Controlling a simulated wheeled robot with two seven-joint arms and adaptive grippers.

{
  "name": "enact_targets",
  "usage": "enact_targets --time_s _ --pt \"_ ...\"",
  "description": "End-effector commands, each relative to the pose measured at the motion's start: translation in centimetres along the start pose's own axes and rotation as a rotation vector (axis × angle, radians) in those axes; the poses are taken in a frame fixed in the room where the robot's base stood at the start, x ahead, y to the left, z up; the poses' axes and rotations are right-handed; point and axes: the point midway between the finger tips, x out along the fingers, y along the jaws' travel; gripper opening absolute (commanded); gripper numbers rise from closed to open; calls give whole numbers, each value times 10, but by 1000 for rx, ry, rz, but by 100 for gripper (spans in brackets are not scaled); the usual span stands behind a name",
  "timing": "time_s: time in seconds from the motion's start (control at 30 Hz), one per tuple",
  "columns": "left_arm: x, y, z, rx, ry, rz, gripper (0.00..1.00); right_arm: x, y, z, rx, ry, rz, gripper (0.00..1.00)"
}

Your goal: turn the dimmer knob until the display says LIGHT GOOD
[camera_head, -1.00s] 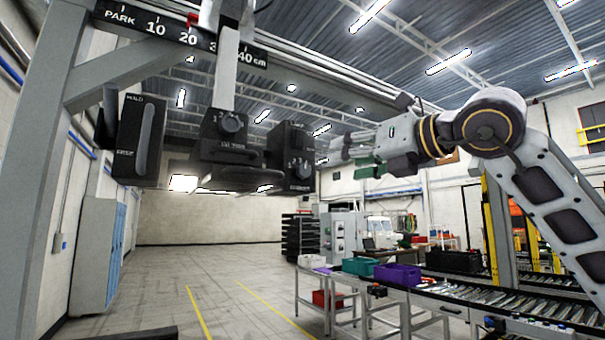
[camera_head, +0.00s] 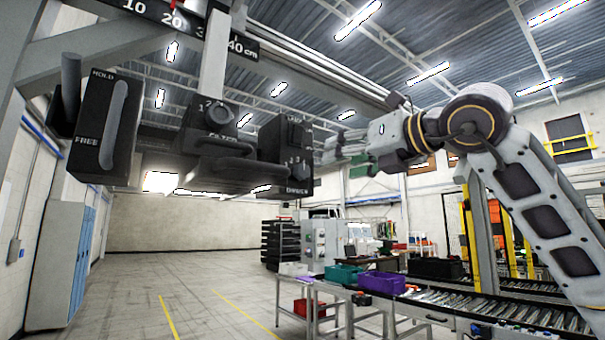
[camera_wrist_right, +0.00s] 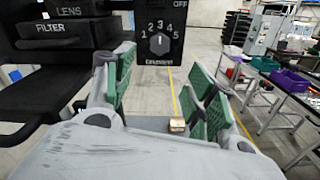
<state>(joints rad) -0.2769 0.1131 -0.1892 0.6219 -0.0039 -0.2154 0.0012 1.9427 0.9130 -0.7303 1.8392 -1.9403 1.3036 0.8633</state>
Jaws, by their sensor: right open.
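The dimmer box is the black box (camera_head: 274,150) at the right of the hanging row in the head view. In the right wrist view its dial knob (camera_wrist_right: 159,42) sits under the numbers 1 to 5, above a blurred label that seems to read DIMMER. My right gripper (camera_head: 340,152) is just right of that box, apart from it in the picture. Its open green-padded fingers (camera_wrist_right: 163,85) stand either side of the dial's column, below the knob, holding nothing. I cannot make out any display reading LIGHT GOOD. My left gripper is not in view.
Left of the dimmer hang the FILTER box (camera_head: 205,140) with its own knob and bar handle, and a HOLD/FREE box (camera_head: 98,155) with a long handle. A rail with a centimetre scale (camera_head: 160,15) runs above. Tables with bins (camera_head: 345,275) stand behind at lower right.

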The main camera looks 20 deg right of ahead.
Motion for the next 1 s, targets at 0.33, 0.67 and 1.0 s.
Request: enact_targets --time_s 0.33,0.67,1.0 --pt "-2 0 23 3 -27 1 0 3 0 0 0 1 0 56" --pt "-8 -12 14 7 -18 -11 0 29 1 0 0 3 1 56" --pt "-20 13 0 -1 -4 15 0 74 1 1 1 2 1 56"
